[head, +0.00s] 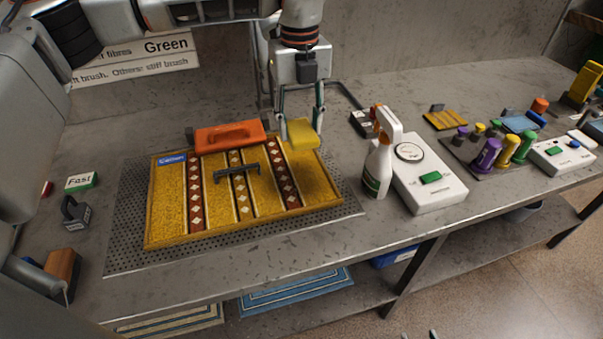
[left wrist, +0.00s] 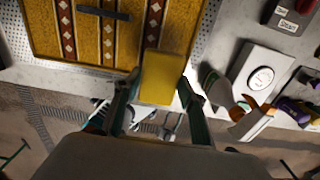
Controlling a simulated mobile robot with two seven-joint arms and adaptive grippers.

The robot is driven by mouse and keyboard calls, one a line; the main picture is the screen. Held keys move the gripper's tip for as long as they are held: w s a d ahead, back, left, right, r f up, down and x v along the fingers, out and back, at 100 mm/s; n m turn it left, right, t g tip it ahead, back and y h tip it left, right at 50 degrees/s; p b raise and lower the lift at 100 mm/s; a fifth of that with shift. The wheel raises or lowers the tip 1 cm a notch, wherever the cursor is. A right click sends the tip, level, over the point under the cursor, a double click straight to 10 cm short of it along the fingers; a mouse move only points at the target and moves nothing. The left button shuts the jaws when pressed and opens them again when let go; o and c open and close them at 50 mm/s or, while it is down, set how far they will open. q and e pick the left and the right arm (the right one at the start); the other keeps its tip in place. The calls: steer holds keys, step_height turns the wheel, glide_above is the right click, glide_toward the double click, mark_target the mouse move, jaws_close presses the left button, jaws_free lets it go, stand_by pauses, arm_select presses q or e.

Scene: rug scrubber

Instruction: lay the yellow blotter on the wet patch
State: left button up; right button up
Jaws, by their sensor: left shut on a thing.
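The yellow blotter (head: 302,135) is a small block between the fingers of my left gripper (head: 301,118). It hangs over the back right part of the rug (head: 170,200) and appears apart from it. In the left wrist view the blotter (left wrist: 164,78) fills the space between the fingers, over the rug's edge (left wrist: 215,15). The rug is golden with brown diamond stripes and a "Cotton" label. Its right section looks slightly darker (head: 315,180), but I cannot clearly make out the wet patch. Two tips of my right gripper (head: 419,336) show apart at the bottom edge.
An orange handled tool (head: 229,137) lies at the rug's back edge. A dark handle (head: 238,171) stands across the rug's middle. A spray bottle (head: 380,160) and a white dial box (head: 430,178) stand right of the perforated tray (head: 125,240). The table's front strip is clear.

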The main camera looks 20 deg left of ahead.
arm_select(q)
glide_above(300, 185)
step_height(300, 185, down, 11)
steer(key=shift+f+p, duration=0.15)
steer(key=shift+p, duration=0.2)
step_height(300, 185, down, 3)
steer(key=shift+f, duration=0.4)
arm_select(e)
steer(key=shift+w+r, duration=0.3)
steer(key=shift+r, duration=0.45)
arm_select(q)
steer(key=shift+f, duration=0.15)
steer(key=o, duration=0.9)
steer(key=shift+o, duration=0.3)
